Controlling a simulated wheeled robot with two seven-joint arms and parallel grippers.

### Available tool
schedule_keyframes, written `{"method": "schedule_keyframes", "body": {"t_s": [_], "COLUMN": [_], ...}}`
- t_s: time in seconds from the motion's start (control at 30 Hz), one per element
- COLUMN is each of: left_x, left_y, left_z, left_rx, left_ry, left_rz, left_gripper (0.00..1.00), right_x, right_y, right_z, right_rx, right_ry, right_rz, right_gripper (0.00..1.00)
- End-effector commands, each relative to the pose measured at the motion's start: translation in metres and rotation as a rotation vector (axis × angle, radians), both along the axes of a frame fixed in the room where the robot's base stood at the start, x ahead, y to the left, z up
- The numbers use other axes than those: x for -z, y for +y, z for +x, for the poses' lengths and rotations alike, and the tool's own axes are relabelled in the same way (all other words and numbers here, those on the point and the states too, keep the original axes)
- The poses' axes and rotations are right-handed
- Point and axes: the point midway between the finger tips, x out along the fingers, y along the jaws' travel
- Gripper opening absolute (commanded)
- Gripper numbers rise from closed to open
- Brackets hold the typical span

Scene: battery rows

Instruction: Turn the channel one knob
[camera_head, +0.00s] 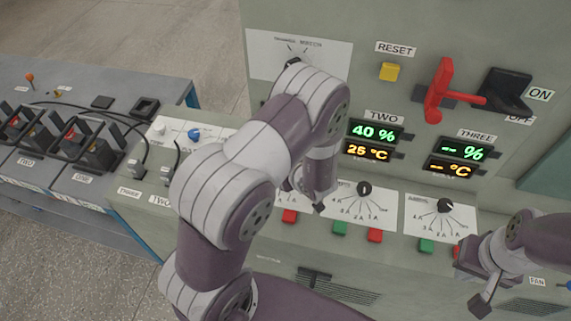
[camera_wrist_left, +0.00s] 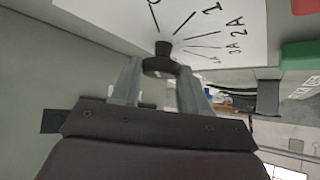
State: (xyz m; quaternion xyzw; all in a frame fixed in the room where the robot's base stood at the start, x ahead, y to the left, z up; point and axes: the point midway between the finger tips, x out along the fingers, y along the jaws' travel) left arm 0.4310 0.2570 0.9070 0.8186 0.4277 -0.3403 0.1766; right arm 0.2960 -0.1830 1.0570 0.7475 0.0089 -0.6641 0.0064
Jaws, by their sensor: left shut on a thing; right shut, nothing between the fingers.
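In the left wrist view, a black round knob (camera_wrist_left: 163,58) sits on a white dial plate (camera_wrist_left: 225,22) with printed lines and amp labels. My left gripper (camera_wrist_left: 160,72) is shut on this knob, a finger on each side. In the head view my left arm covers the channel one dial, and the left gripper (camera_head: 318,205) is partly seen, pointing down beside the channel two dial plate. My right gripper (camera_head: 482,303) is shut and empty at the lower right, in front of the panel.
The channel two knob (camera_head: 364,188) and channel three knob (camera_head: 445,205) stand to the right, with green and red buttons below. Above are lit displays (camera_head: 375,130), a yellow reset button (camera_head: 390,71) and a red lever (camera_head: 440,92). A battery bench (camera_head: 60,110) stands at left.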

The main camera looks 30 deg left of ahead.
Motion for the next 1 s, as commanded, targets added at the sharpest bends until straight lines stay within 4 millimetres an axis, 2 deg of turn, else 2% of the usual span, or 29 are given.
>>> {"method": "schedule_keyframes", "body": {"t_s": [0.03, 0.2, 0.7, 0.73, 0.8, 1.0], "left_x": [-0.0034, -0.0018, -0.0013, -0.0013, -0.0013, -0.0007], "left_y": [-0.0001, 0.0001, 0.0002, 0.0002, 0.0002, 0.0002], "left_z": [0.0011, 0.0013, 0.0024, 0.0024, 0.0024, 0.0017], "left_rx": [-0.017, -0.058, -0.075, -0.075, -0.075, -0.075], "left_ry": [-0.002, -0.003, -0.006, -0.006, -0.006, -0.004], "left_rz": [0.001, 0.002, 0.002, 0.002, 0.001, 0.001], "left_gripper": [0.14, 0.14, 0.14, 0.47, 0.67, 0.67], "right_x": [-0.0057, -0.0103, -0.0112, -0.0112, -0.0113, -0.0112], "right_y": [0.0, 0.0, 0.0, 0.0, 0.0, 0.0], "right_z": [-0.0001, 0.0, 0.0, 0.0, 0.0, 0.0], "right_rx": [0.0, 0.0, 0.0, 0.0, 0.0, 0.0], "right_ry": [0.0, 0.0, 0.0, 0.0, 0.0, 0.0], "right_rz": [0.0, 0.0, 0.0, 0.0, 0.0, 0.0], "right_gripper": [0.0, 0.0, 0.0, 0.0, 0.0, 0.0]}}
